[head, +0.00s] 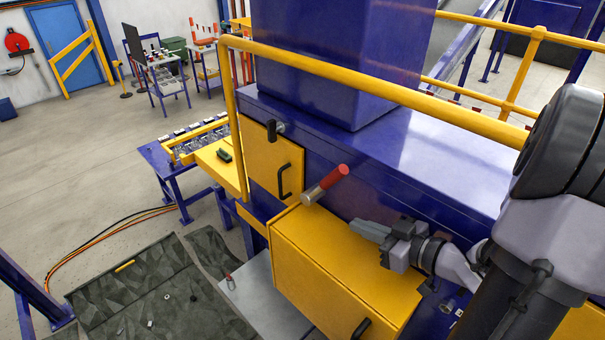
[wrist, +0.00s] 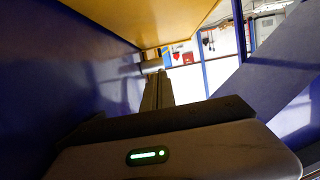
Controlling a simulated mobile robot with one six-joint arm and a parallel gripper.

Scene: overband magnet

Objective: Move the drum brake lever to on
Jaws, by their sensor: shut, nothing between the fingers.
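A lever with a red grip (head: 327,183) and a pale metal shaft sticks out of the blue machine wall, just above a yellow box. In the head view its grip points up and right. My gripper (head: 356,227) is shut and empty, right of the lever and close above the yellow box, apart from the lever. In the wrist view my shut fingers (wrist: 154,88) point toward a short grey cylinder (wrist: 152,66) near the blue wall; I cannot tell whether they touch it. No on or off marking is readable.
The yellow box (head: 335,265) has a black handle at its lower front. A yellow door (head: 275,165) with a black handle is left of the lever. A yellow rail (head: 380,85) crosses above the machine. Open floor lies to the left, with a dark mat (head: 130,285).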

